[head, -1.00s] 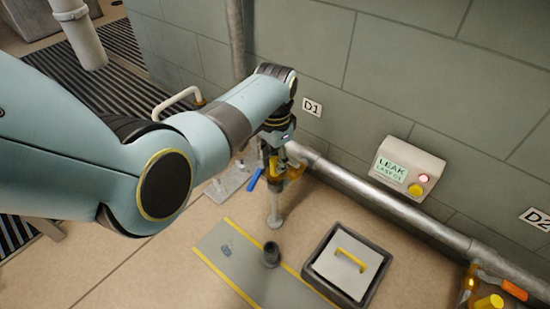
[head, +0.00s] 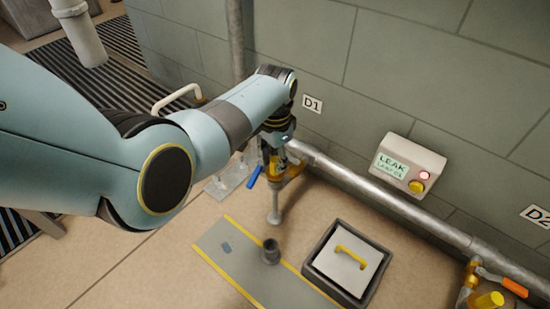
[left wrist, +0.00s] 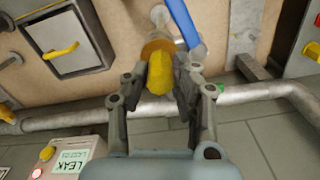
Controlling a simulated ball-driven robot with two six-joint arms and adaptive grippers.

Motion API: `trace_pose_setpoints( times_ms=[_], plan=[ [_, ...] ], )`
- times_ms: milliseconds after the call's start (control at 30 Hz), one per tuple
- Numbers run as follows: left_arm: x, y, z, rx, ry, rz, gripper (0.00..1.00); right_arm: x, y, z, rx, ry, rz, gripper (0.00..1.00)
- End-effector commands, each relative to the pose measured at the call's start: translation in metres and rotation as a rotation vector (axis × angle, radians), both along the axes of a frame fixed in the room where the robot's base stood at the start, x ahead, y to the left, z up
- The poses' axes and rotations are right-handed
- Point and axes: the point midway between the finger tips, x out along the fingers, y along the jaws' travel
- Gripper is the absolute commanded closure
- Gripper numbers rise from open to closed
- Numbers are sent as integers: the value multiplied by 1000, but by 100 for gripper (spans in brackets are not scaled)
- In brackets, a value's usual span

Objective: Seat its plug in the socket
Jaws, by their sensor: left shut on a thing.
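My left gripper (left wrist: 158,85) is shut on a yellow plug (left wrist: 160,75), seen between the fingers in the left wrist view. The plug is at the brass valve fitting (left wrist: 157,46) with a blue lever (left wrist: 182,22). In the head view the gripper (head: 279,150) reaches down to this valve (head: 290,176) below the D1 label; its blue lever (head: 254,177) shows at the left. The fingers and the viewing angle hide the socket's mouth, so I cannot tell how deep the plug sits. My right gripper is not in view.
A pipe (head: 385,199) runs along the wall. A leak box (head: 408,165) with a lit red lamp is above it. A dark cup (head: 270,251) stands on the grey strip (head: 235,262). A framed hatch (head: 347,263) lies right of it. Another valve (head: 474,283) has an orange lever.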

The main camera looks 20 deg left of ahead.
Motion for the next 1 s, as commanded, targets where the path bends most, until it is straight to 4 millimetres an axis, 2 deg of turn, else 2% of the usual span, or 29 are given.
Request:
trace_pose_setpoints(
  times_ms=[967, 1000],
  plan=[
    [1, 0, -7, 0, -1, 0, 100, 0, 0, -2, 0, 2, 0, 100],
    [1, 0, -7, 0, -1, 0, 74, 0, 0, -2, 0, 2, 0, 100]
  ],
)
